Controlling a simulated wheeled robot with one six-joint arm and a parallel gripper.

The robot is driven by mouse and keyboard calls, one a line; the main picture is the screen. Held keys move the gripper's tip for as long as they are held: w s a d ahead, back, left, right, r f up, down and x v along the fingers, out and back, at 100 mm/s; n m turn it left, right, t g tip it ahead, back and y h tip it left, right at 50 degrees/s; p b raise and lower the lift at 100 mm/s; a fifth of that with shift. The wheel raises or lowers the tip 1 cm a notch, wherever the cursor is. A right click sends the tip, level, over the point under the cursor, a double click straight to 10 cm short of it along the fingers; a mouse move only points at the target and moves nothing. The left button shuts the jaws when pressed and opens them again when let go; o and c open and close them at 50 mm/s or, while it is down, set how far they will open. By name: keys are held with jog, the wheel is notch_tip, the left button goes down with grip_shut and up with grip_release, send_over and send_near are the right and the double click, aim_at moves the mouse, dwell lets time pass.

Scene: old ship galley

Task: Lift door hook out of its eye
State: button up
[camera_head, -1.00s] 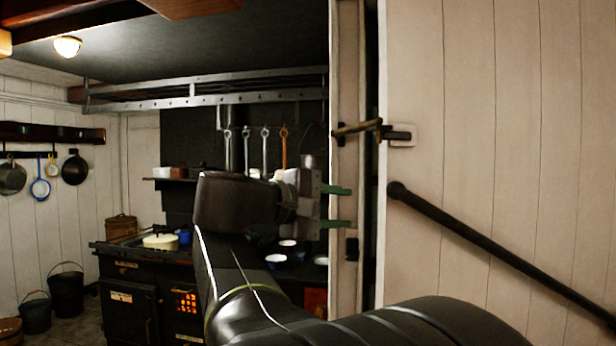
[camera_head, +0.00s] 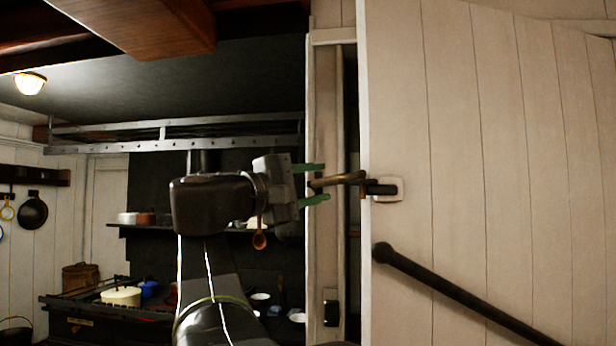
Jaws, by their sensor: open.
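The brass door hook (camera_head: 345,180) lies roughly level across the gap between the door post and the white plank door. Its right end meets the dark eye (camera_head: 381,189) on a pale plate (camera_head: 395,188) on the door (camera_head: 450,120). Whether the tip sits fully in the eye is too small to tell. My gripper (camera_head: 327,182) points right, with its two green fingers open, one above and one below the hook's left end. I see no clear contact between fingers and hook.
A dark sloping handrail (camera_head: 455,290) runs across the door below the eye. The door post (camera_head: 325,110) stands behind my fingertips. A stove (camera_head: 100,320) with pots is at the lower left. A wooden beam (camera_head: 140,25) hangs overhead.

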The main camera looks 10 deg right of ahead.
aim_at(334, 180)
jog(key=shift+p+x, duration=0.55)
jog(key=shift+x, duration=2.45)
jog(key=shift+c, duration=0.2)
jog(key=shift+s, duration=0.1)
grip_shut()
